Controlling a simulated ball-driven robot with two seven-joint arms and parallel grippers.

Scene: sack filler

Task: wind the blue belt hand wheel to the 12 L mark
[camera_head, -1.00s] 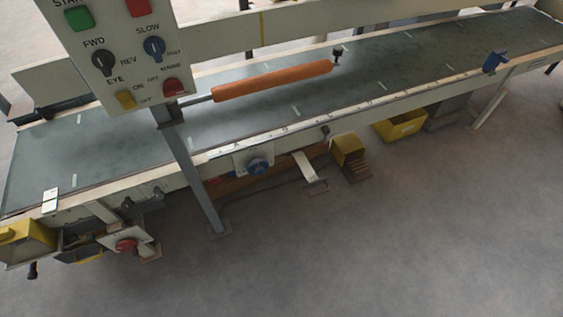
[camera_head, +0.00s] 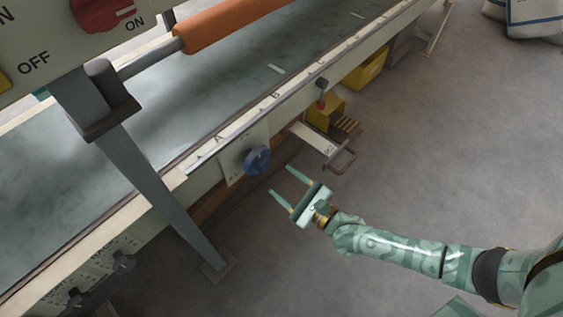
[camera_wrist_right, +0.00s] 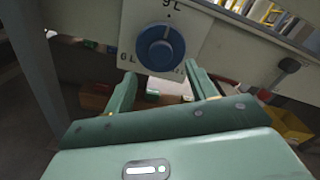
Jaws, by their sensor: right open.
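The blue belt hand wheel (camera_head: 257,159) sits on a pale plate on the conveyor's front side rail. In the right wrist view the wheel (camera_wrist_right: 161,47) is straight ahead, with "9 L" marked above it and "6 L" at its lower left. The mark at its lower right is partly hidden behind a finger and cannot be read. My right gripper (camera_head: 281,186) is open and empty, in front of the wheel, a little below and to its right in the head view. In the wrist view its fingers (camera_wrist_right: 158,82) point towards the wheel's lower edge, apart from it. My left gripper is not in view.
A grey post (camera_head: 150,190) stands left of the wheel, under the control box (camera_head: 50,35). A metal foot pedal (camera_head: 325,145) and a yellow box (camera_head: 326,110) are right of the wheel. The grey floor (camera_head: 400,180) in front is largely clear.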

